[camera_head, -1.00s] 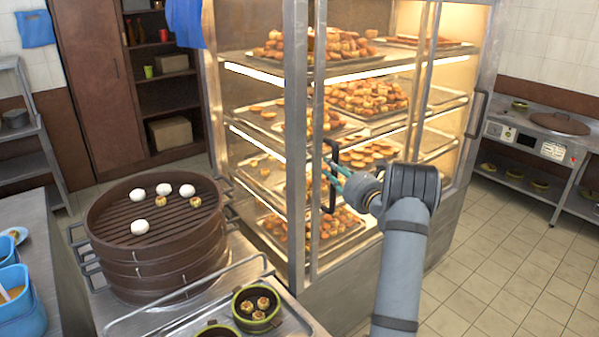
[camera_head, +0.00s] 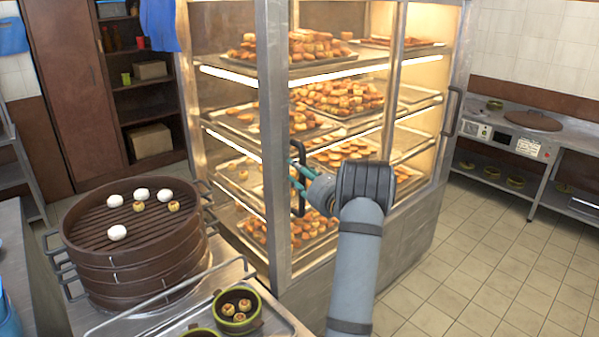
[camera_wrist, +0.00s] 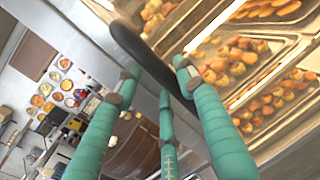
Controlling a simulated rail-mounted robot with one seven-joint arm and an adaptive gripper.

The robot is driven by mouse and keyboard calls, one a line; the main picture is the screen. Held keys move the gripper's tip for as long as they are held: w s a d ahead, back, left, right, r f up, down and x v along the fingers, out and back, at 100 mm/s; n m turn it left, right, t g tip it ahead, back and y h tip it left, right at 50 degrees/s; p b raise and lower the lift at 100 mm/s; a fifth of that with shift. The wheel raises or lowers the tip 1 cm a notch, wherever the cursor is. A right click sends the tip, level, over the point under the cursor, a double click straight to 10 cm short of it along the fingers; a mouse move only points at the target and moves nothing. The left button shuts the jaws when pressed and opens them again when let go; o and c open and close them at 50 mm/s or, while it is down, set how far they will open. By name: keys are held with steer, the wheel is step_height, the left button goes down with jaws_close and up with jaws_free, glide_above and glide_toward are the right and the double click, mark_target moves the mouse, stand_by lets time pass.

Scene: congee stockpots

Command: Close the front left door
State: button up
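The glass-fronted display cabinet (camera_head: 262,215) stands in the middle of the head view. Its front left door has a dark upright bar handle (camera_head: 301,205) near its left edge; the handle also shows as a thick dark bar in the wrist view (camera_wrist: 128,42). The door's metal edge (camera_head: 291,20) stands slightly right of the corner post, and I cannot tell how wide any gap is. My gripper (camera_head: 296,165) is at this handle. In the wrist view its teal fingers (camera_wrist: 155,76) are spread, with the bar passing between their tips; firm contact is not clear.
Stacked brown steamers (camera_head: 130,250) and green-rimmed bowls (camera_head: 237,312) stand on a counter at front left. A second door handle (camera_head: 451,112) is at the cabinet's right. A cooking counter (camera_head: 545,135) stands at far right. The tiled floor (camera_head: 470,255) before the cabinet is clear.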

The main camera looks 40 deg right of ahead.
steer(key=shift+o, duration=0.4)
steer(key=shift+d, duration=0.15)
steer(key=shift+s, duration=0.1)
steer(key=s+a, duration=0.2)
steer(key=s, duration=0.9)
steer(key=shift+s, duration=0.35)
steer(key=w+d, duration=0.2)
steer(key=w, duration=1)
steer(key=shift+d, duration=0.3)
